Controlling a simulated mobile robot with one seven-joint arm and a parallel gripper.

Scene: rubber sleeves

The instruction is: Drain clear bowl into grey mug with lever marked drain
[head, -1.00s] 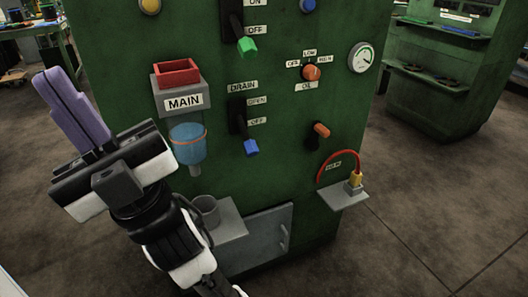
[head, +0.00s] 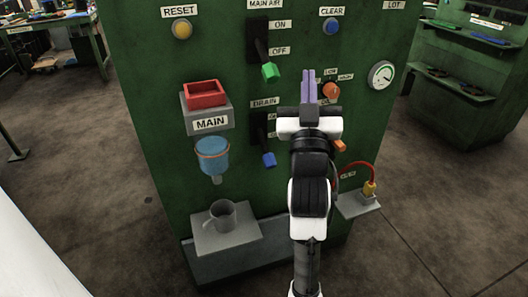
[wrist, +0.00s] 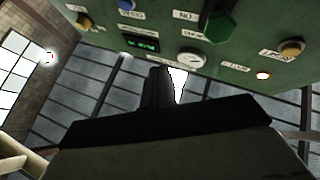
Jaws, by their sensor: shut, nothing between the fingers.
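The clear bowl (head: 212,158), with blue contents, hangs on the green panel with a spout below. The grey mug (head: 222,214) stands upright on a grey shelf under the spout; its inside is too dark to read. The lever marked drain has a blue handle (head: 268,159) pointing down. Its position labels are mostly hidden by my arm. My gripper (head: 309,75) has purple fingers, shut and empty, pointing up in front of the panel, right of the drain lever and apart from it.
The green-handled main air lever (head: 270,71) is above the drain lever. An orange knob (head: 331,90) is close right of my fingers. A red hose (head: 358,166) arches over a small shelf at right.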

